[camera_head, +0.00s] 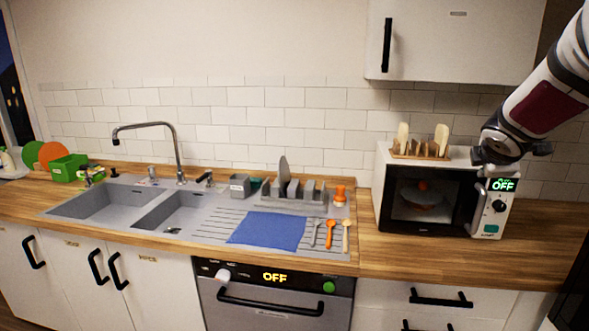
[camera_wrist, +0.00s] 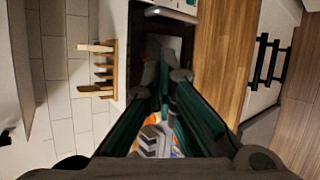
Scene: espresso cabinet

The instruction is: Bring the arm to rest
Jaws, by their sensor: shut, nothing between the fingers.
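My arm reaches in from the upper right in the head view, and my gripper (camera_head: 482,165) is in front of the upper right part of the microwave (camera_head: 384,190). In the wrist view my gripper (camera_wrist: 163,72) is shut and empty, with its teal-lined fingers together. The microwave's door looks shut, with a dark window and a green OFF display. I cannot tell whether the fingertips touch the microwave.
A wooden rack (camera_head: 421,155) with wooden pieces stands on the microwave. A white wall cabinet (camera_head: 450,40) hangs above. A sink (camera_head: 110,202), a blue cloth (camera_head: 268,230) and utensils lie to the left. The wooden counter (camera_head: 545,225) right of the microwave is clear.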

